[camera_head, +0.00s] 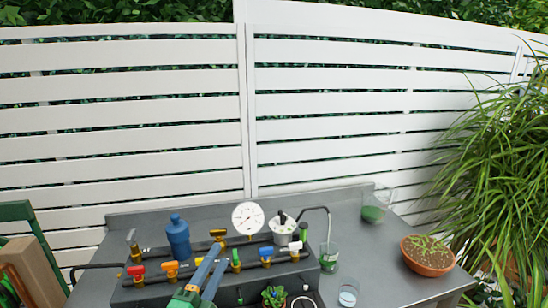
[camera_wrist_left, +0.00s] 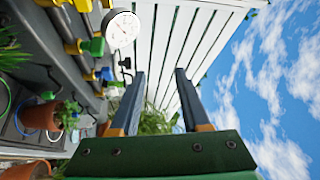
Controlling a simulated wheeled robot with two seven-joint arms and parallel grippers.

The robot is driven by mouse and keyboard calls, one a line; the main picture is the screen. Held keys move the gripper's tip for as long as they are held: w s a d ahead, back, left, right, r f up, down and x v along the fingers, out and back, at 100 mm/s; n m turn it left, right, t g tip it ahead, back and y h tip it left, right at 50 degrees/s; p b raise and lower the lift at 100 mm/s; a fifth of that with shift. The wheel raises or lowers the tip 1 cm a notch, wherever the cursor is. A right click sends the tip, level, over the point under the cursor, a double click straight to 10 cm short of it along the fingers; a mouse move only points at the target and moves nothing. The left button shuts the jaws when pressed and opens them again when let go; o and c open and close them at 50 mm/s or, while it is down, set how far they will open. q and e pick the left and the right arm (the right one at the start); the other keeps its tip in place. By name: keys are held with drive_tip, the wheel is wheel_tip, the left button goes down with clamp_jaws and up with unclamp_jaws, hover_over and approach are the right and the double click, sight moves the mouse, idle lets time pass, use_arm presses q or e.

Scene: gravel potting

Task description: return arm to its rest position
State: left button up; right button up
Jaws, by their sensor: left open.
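My left gripper (camera_head: 217,255) shows at the bottom centre of the head view, reaching up in front of the valve manifold. It also shows in the left wrist view (camera_wrist_left: 158,72), with two separate fingers and nothing between them. Its green body spans the bottom of that view. The fingers point toward the white fence and sky there. In the head view the fingers overlap part of the manifold; whether they touch it I cannot tell. My right gripper is in neither view.
On the grey table (camera_head: 385,270) stand a terracotta bowl (camera_head: 428,262), a glass with green contents (camera_head: 373,213) and a small clear glass (camera_head: 348,295). A white fence (camera_head: 130,120) stands behind.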

use_arm(q)
drive_tip(key=s+a+f+n+g+y, duration=0.35)
drive_tip(key=s+f+n, duration=0.25)
drive_tip(key=f, duration=0.2)
drive_tip(key=s+a+f+n+g+y, duration=0.3)
drive_tip(key=s+f+n+g, duration=0.3)
drive_tip(key=f, duration=0.3)
drive_tip(key=s+d+f+n+g+h, duration=0.1)
drive_tip(key=s+f+n+g, duration=0.25)
drive_tip(key=s, duration=0.45)
drive_tip(key=s+d+f+n+g+h, duration=0.1)
drive_tip(key=s+f+n+g, duration=0.2)
drive_tip(key=s, duration=0.5)
wheel_tip(320, 180, down, 16)
drive_tip(key=s+m+g, duration=0.1)
drive_tip(key=m, duration=0.1)
drive_tip(key=s+a+f+g, duration=0.1)
drive_tip(key=s+a+f, duration=0.1)
drive_tip(key=s+f, duration=0.9)
drive_tip(key=shift+s+a+y, duration=0.35)
drive_tip(key=shift+s+a, duration=0.05)
drive_tip(key=shift+s, duration=0.4)
drive_tip(key=shift+f, duration=0.15)
